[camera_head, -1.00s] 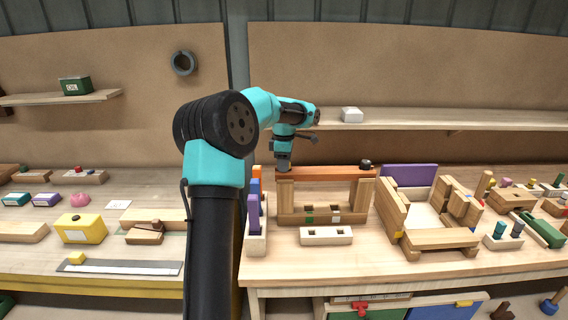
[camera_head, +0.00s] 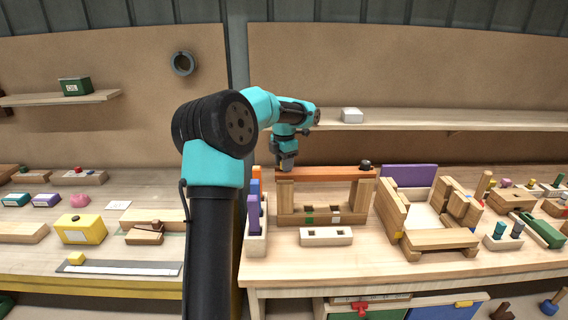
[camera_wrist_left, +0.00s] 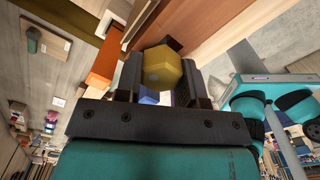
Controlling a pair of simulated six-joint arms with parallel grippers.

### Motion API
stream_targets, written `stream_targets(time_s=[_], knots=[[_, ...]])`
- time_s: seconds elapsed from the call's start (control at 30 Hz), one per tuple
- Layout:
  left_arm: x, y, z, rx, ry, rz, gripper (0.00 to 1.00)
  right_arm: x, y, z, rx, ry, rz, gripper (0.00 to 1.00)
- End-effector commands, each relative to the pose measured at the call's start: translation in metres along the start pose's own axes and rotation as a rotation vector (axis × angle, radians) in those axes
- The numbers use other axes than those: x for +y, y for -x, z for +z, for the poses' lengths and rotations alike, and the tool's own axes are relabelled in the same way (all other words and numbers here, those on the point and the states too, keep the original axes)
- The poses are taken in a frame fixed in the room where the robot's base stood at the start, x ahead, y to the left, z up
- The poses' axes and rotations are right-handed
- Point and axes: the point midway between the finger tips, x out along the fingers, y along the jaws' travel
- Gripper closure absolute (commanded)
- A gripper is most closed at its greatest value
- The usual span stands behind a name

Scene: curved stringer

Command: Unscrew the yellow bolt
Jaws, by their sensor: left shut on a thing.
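The yellow bolt (camera_wrist_left: 161,68) shows in the left wrist view as a faceted yellow head between the two dark fingers. My left gripper (camera_wrist_left: 160,82) is shut on it. In the head view my left gripper (camera_head: 286,166) points down at the left end of the reddish-brown top beam (camera_head: 330,173) of a wooden frame. The bolt itself cannot be made out there, and its shank is hidden. A dark knob (camera_head: 365,164) sits on the beam's right end. My right gripper is not in view.
Left of the frame stands a rack with purple and orange pieces (camera_head: 254,212). A pale block with two holes (camera_head: 326,236) lies in front. A wooden box-like assembly (camera_head: 425,240) stands to the right. A shelf (camera_head: 440,119) runs behind.

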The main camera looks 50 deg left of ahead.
Motion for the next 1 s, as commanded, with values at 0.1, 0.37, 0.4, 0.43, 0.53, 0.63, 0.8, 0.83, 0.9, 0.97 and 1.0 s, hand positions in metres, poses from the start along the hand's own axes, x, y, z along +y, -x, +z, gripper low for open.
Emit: stream_targets(time_s=[0.1,0.37,0.4,0.43,0.53,0.63,0.8,0.83,0.9,0.97,1.0], knots=[[0.0001,0.0005,0.0001,-0.001,0.017,0.001,0.87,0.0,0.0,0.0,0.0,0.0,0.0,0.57],[-0.0007,0.0016,0.0002,-0.001,0.224,0.001,0.87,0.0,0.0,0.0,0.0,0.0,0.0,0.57],[-0.0008,0.0018,0.0003,-0.001,0.262,0.001,0.87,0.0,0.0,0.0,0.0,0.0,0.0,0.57],[-0.0009,0.0019,0.0003,-0.001,0.288,0.001,0.87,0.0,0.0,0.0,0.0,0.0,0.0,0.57],[-0.0011,0.0022,0.0003,-0.001,0.349,0.001,0.87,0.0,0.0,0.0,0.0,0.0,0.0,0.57],[-0.0011,0.0023,0.0003,-0.001,0.367,0.001,0.87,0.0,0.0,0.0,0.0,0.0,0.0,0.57],[-0.0011,0.0023,0.0003,-0.001,0.365,0.001,0.63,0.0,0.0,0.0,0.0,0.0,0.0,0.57],[-0.0011,0.0022,0.0003,-0.001,0.365,0.001,0.6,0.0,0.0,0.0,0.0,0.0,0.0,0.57],[-0.0011,0.0022,0.0003,-0.001,0.365,0.001,0.54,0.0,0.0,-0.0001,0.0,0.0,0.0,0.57],[-0.0012,0.0021,0.0003,-0.001,0.364,0.001,0.48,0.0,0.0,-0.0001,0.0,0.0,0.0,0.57],[-0.0012,0.0021,0.0003,-0.001,0.364,0.001,0.44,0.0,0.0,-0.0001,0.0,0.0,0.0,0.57]])
